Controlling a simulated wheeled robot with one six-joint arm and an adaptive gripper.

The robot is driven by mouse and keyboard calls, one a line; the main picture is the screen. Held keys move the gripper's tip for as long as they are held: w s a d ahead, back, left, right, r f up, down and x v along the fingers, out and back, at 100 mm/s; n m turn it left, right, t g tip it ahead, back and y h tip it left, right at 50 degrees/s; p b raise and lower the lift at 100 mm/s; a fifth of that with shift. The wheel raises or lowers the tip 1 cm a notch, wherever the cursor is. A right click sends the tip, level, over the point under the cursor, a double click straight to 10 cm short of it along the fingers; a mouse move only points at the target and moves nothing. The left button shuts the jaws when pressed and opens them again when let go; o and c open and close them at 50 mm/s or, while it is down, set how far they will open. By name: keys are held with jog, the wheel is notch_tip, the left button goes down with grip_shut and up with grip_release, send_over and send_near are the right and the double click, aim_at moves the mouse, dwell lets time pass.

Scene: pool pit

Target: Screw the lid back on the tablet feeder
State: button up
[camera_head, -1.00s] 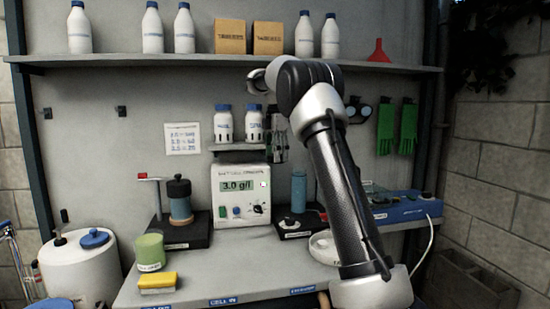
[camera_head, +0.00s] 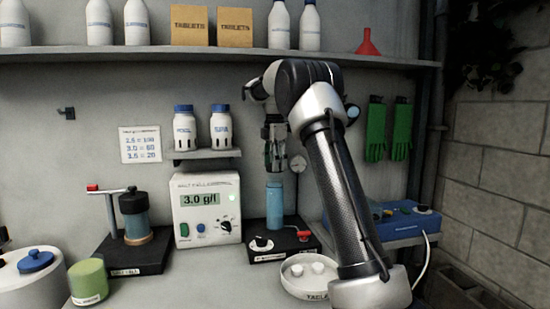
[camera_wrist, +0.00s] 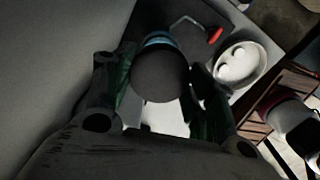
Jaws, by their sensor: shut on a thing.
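The tablet feeder appears to be the blue upright cylinder (camera_head: 275,203) on a black base with a knob (camera_head: 261,243). My gripper (camera_head: 274,166) points down right above it. In the wrist view my gripper (camera_wrist: 160,85) is shut on a dark round lid (camera_wrist: 161,76), which lies between the two fingers. A blue rim of the feeder (camera_wrist: 158,41) shows behind the lid. The lid covers most of the feeder there, so I cannot tell whether they touch. In the head view the lid is hard to make out between the fingers.
A white dish (camera_head: 292,281) with white tablets stands in front of the feeder. The control box (camera_head: 206,205) reading 3.0 g/l is to its left, a blue device (camera_head: 398,217) to its right. A shelf with two bottles (camera_head: 220,128) is close to my gripper.

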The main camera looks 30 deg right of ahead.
jog(key=shift+f, duration=2)
jog(key=shift+f, duration=0.4)
dwell(0.4)
jog(key=m, duration=2.4)
jog(key=shift+f, duration=0.1)
jog(key=o, duration=1.1)
jog(key=shift+o, duration=0.3)
